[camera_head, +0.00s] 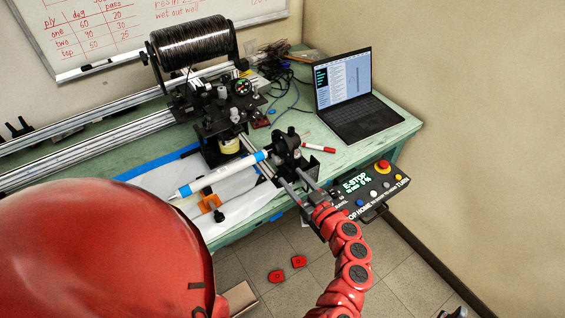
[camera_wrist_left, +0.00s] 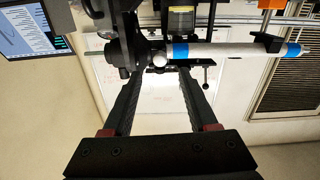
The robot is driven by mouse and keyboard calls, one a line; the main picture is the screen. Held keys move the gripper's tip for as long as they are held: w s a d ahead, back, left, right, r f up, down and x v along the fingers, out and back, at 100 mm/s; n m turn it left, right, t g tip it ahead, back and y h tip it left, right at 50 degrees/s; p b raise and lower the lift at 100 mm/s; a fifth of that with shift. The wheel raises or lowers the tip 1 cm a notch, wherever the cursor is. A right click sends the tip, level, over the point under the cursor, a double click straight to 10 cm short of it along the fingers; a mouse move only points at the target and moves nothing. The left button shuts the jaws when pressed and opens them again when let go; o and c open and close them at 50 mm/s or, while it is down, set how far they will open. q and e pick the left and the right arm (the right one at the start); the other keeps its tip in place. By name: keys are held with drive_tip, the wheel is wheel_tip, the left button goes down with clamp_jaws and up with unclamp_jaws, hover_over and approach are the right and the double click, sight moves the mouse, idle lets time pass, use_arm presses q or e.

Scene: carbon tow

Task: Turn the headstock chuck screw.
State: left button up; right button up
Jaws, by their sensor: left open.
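The headstock (camera_head: 287,146) is a black bracket at the bench's front right edge. In the left wrist view the open fingers (camera_wrist_left: 162,73) reach toward the dark headstock (camera_wrist_left: 128,38). A small pale round part (camera_wrist_left: 158,60), perhaps the chuck screw, shows between and just beyond the fingertips. Contact cannot be told. My right gripper is out of view.
A control box (camera_head: 366,187) with an E-STOP display and red button hangs at the bench front, right beside my gripper. A laptop (camera_head: 352,98), red marker (camera_head: 319,148) and black tow spool (camera_head: 193,43) are on or above the green bench. Two red pieces (camera_head: 287,269) lie on the floor.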

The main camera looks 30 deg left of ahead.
sight(279, 163)
use_arm(q)
drive_tip(key=p+x, duration=0.1)
drive_tip(key=x, duration=0.5)
drive_tip(key=shift+a, duration=0.15)
clamp_jaws()
